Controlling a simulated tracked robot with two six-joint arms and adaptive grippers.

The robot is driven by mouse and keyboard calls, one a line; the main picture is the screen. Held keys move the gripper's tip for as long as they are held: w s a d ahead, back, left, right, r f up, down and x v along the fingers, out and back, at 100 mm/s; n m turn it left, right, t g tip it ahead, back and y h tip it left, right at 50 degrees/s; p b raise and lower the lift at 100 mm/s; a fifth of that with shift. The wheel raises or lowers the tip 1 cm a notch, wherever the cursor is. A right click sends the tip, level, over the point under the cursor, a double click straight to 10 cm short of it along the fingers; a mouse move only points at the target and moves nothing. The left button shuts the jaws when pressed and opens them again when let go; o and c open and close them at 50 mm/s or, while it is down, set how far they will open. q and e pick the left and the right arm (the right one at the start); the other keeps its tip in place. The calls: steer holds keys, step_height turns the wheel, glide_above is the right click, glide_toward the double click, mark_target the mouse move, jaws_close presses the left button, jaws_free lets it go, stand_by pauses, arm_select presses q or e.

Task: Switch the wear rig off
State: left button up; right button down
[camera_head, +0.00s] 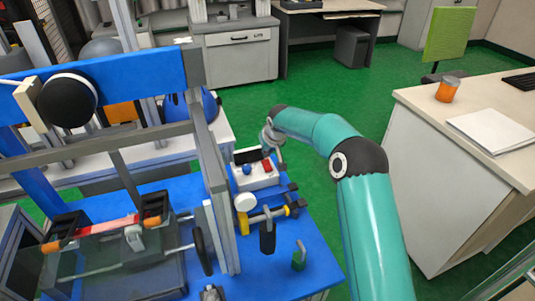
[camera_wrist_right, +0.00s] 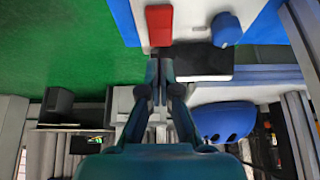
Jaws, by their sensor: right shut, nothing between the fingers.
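The wear rig's control box (camera_head: 258,178) is white and sits on the blue bench top. It carries a red rocker switch (camera_head: 267,163), a blue knob (camera_head: 247,169) and a black display panel (camera_head: 246,156). In the right wrist view the red switch (camera_wrist_right: 159,26) is at top centre, with the blue knob (camera_wrist_right: 226,29) to its right and the black panel (camera_wrist_right: 198,62) below it. My right gripper (camera_wrist_right: 160,64) is shut and empty, its tips close to the lower end of the red switch. I cannot tell whether they touch. My left gripper is not visible.
A grey upright frame (camera_head: 215,180) stands left of the box. A desk (camera_head: 430,150) stands to the right. Green floor lies between.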

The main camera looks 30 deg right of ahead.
steer(key=s+f+b+v, duration=0.1)
steer(key=s+v, duration=0.1)
steer(key=v, duration=0.8)
steer(key=shift+s+a, duration=0.15)
steer(key=shift+a, duration=0.05)
